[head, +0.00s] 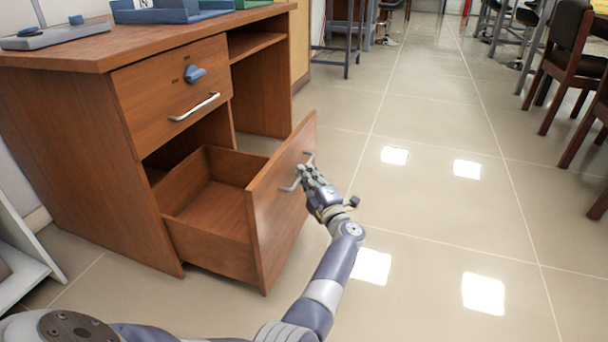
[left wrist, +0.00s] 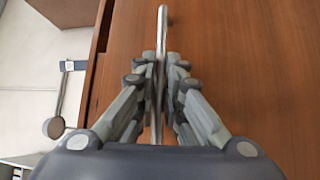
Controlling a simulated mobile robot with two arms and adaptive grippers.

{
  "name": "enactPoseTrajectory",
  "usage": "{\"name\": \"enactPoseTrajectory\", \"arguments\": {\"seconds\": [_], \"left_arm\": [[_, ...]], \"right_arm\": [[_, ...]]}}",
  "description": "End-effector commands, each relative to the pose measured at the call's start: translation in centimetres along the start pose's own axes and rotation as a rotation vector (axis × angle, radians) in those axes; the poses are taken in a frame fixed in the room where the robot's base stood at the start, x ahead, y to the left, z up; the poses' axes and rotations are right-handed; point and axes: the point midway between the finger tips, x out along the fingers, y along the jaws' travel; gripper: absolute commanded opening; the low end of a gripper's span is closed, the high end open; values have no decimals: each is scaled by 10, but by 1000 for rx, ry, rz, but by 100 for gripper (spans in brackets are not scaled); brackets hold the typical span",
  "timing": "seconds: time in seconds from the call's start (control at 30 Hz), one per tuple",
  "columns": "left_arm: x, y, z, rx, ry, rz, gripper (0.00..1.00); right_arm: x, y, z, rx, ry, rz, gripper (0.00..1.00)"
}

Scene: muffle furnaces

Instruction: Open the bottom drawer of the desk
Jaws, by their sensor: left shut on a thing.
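The wooden desk (head: 60,150) stands at the left in the head view. Its bottom drawer (head: 268,228) is pulled far out, and its inside shows empty. A metal handle (head: 290,187) is on the drawer front; in the left wrist view the handle (left wrist: 162,25) runs between the fingers. My left gripper (head: 308,176) is shut on the handle, in front of the drawer; its fingers also show in the left wrist view (left wrist: 160,75). The top drawer (head: 172,95) is closed, with a handle and a blue key or knob. My right gripper is not in view.
Blue trays (head: 170,12) and a grey device (head: 55,36) stand on the desktop. A white shelf (head: 22,245) is at the lower left. Chairs (head: 570,60) stand at the right. The tiled floor between is clear.

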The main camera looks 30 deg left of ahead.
Motion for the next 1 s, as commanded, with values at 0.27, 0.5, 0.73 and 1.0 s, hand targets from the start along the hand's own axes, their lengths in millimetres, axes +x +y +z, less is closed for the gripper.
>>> {"name": "enactPoseTrajectory", "arguments": {"seconds": [0.27,0.5,0.73,1.0], "left_arm": [[0,-1,0,0,0,-2,21],[0,0,0,0,0,-1,30],[-6,-1,0,-1,-1,-2,30],[-45,-2,1,-1,-2,-3,30]], "right_arm": [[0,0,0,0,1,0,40],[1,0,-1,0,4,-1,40],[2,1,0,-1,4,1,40],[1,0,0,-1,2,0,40]]}}
